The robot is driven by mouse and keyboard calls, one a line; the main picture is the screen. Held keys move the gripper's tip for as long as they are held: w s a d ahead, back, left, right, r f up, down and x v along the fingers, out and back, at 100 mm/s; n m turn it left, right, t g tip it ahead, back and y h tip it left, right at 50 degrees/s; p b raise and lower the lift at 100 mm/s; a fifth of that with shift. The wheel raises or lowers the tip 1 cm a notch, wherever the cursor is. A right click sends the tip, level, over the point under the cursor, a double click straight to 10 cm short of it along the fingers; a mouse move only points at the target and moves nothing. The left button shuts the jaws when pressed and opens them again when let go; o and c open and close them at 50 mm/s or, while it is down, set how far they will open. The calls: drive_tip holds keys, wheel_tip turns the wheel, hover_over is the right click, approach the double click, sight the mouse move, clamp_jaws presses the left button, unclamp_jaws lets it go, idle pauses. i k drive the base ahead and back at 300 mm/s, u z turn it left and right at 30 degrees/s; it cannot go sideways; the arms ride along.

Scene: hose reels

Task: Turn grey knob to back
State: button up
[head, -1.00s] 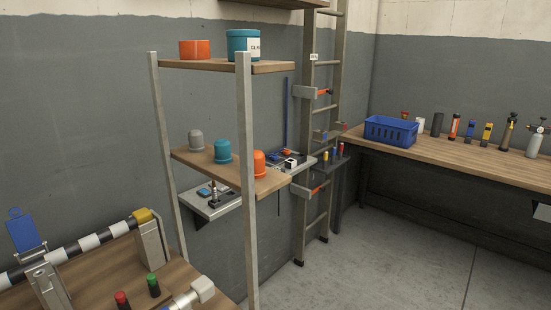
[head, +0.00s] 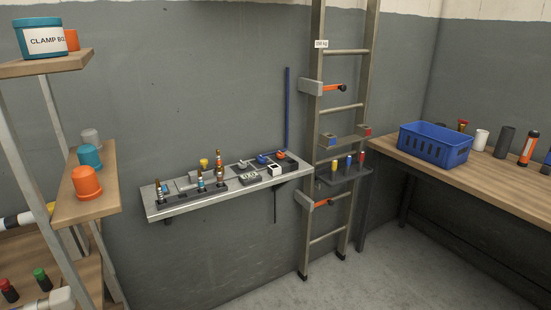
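The grey knob (head: 242,166) is small in the head view. It seems to sit at the left end of a row on the wall shelf (head: 151,207), beside a blue knob (head: 262,159) and an orange knob (head: 281,155). Which way its pointer faces is too small to tell. My gripper is not in view.
Bottles in a dark rack (head: 200,186) stand at the shelf's front left. A ladder (head: 344,108) with orange-handled clamps is to the right. A wooden rack with an orange cup (head: 87,183) is at left. A bench with a blue crate (head: 433,146) is at right. Floor shows between.

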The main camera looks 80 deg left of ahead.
sight(242, 164)
drive_tip(key=i, duration=0.8)
drive_tip(key=u, duration=3.7)
